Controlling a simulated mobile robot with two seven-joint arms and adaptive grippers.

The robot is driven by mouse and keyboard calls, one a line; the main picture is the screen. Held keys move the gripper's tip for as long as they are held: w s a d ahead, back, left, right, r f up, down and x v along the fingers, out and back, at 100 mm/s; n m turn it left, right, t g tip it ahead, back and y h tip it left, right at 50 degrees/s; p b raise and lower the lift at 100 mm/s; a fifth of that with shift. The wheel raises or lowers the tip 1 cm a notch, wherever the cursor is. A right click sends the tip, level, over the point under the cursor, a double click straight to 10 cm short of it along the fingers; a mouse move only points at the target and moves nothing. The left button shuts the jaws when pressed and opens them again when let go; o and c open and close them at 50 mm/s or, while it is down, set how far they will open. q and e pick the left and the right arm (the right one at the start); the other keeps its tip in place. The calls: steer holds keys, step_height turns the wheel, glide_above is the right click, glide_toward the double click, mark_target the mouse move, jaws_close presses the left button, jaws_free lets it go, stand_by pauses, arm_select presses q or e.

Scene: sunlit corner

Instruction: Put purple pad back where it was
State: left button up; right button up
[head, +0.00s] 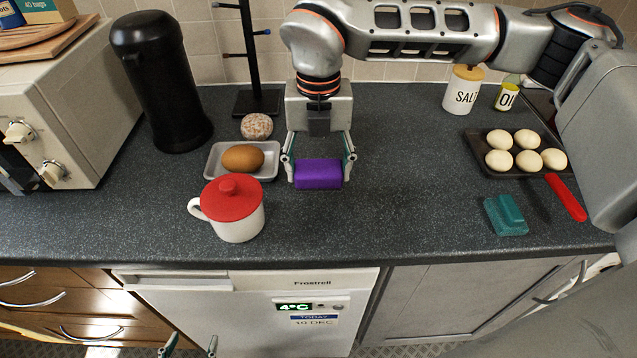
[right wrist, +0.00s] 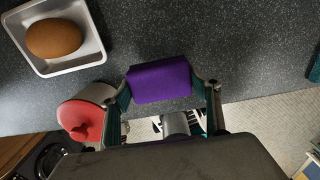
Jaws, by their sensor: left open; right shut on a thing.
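The purple pad (head: 318,174) is a small block between the fingers of my right gripper (head: 319,168), over the middle of the dark worktop. In the right wrist view the purple pad (right wrist: 160,80) sits between the fingertips of my right gripper (right wrist: 165,92), which is shut on it. I cannot tell whether the pad touches the worktop. My left gripper (head: 188,345) shows only its fingertips at the bottom edge of the head view, in front of the fridge. It is open and empty.
Left of the pad are a tray (head: 212,164) with a brown egg-shaped thing (head: 243,158) and a red-lidded mug (head: 234,212). To the right are a teal block (head: 506,215) and a red-handled pan (head: 567,198) with several pale balls. The worktop (head: 400,205) between is clear.

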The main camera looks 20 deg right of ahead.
mark_target(319, 186)
steer(key=shift+f, duration=2.4)
steer(key=shift+f, duration=0.2)
steer(key=o, duration=1)
steer(key=shift+o, duration=0.2)
steer(key=shift+r, duration=0.15)
step_height(319, 186, up, 12)
steer(key=shift+r+b, duration=0.1)
steer(key=shift+b, duration=0.2)
